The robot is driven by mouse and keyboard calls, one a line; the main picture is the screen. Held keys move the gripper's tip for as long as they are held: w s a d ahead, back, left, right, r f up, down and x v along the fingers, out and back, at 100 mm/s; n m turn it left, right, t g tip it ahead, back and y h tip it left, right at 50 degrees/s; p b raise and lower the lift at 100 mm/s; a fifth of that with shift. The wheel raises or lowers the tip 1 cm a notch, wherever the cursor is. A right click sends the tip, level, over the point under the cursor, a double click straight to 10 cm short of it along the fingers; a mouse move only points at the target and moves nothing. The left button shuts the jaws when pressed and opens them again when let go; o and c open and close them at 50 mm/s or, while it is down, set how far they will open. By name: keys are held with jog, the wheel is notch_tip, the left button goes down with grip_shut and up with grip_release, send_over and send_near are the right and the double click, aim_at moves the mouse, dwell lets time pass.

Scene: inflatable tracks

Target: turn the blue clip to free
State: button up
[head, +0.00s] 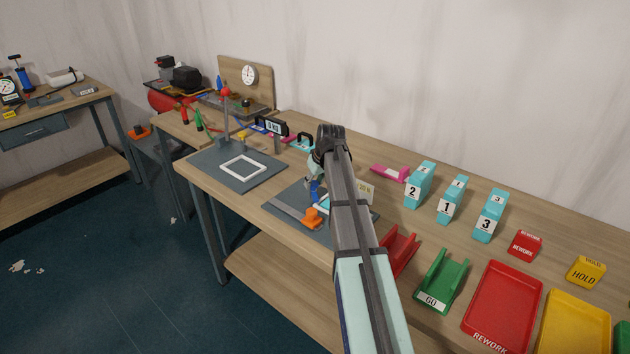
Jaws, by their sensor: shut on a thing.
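The blue clip (315,191) shows as a small blue piece over the dark grey plate (283,204) in the middle of the bench, beside the near side of my arm. My gripper (311,182) points down there and is shut on it. The fingers are small and partly hidden by my arm, so the exact hold and the clip's turn angle cannot be read. An orange block (313,216) sits just in front of the clip, at the end of a grey bar (287,208). A pale cyan part beside the clip is mostly covered by my arm.
A second grey plate with a white frame (243,167) and a post lies to the left. Red (398,250) and green (441,280) cradles stand close right of my arm. Numbered cyan boxes (418,186), a pink block (389,173) and red (503,304) and yellow trays lie further right.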

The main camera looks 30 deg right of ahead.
jog(key=m, duration=0.1)
jog(key=m+h, duration=0.1)
jog(key=m, duration=0.2)
jog(key=shift+a+m+h, duration=0.25)
jog(key=shift+m+h, duration=0.15)
jog(key=m+h, duration=0.1)
jog(key=m, duration=0.1)
jog(key=m+g, duration=0.1)
jog(key=m, duration=0.2)
jog(key=shift+a+f+h+p, duration=0.1)
jog(key=shift+h+p, duration=0.2)
jog(key=shift+h, duration=0.1)
jog(key=o, duration=1.2)
jog(key=shift+w, duration=0.1)
jog(key=shift+c, duration=0.2)
jog(key=v, duration=1.2)
jog(key=shift+w+a, duration=0.1)
jog(key=shift+w, duration=0.05)
